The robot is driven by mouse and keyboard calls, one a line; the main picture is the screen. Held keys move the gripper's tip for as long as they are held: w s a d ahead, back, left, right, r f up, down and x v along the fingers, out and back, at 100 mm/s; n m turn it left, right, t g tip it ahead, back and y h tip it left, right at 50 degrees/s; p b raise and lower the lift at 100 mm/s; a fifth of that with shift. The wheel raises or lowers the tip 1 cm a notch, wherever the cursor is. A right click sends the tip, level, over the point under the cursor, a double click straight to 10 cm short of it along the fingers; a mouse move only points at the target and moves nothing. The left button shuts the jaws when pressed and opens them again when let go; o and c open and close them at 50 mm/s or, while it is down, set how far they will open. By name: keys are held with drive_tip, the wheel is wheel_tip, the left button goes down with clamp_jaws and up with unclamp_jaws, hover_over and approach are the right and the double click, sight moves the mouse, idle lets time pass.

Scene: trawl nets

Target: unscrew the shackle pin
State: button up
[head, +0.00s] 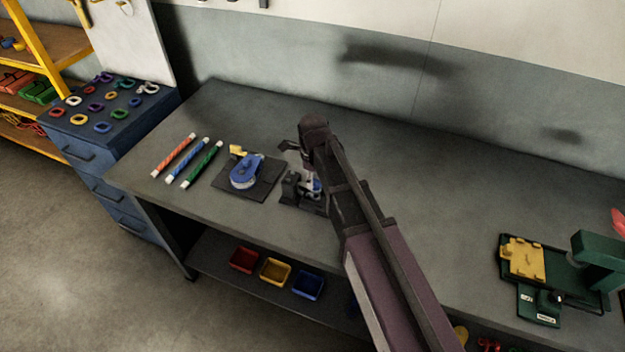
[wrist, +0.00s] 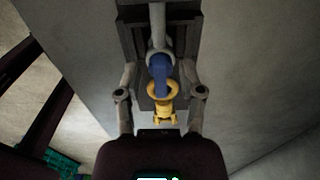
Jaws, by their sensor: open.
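In the wrist view, my gripper (wrist: 160,72) is open, with one finger on each side of a shackle in a dark holder (wrist: 130,22). A grey rounded part (wrist: 160,45) leads down to a blue part (wrist: 160,70). Below it is a yellow ring-shaped piece (wrist: 160,93), which looks like the pin's eye. Gaps show between both fingers and these parts. In the head view, the dark holder (head: 291,190) stands on the bench below my wrist, and my arm hides part of it. A small blue and silver piece (head: 314,186) shows there.
Left of the holder, a dark plate (head: 237,190) carries a blue coiled item (head: 245,172). A green device with a yellow block (head: 524,258) stands at the right. The bench behind my arm is clear.

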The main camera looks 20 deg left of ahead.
clamp_jaws()
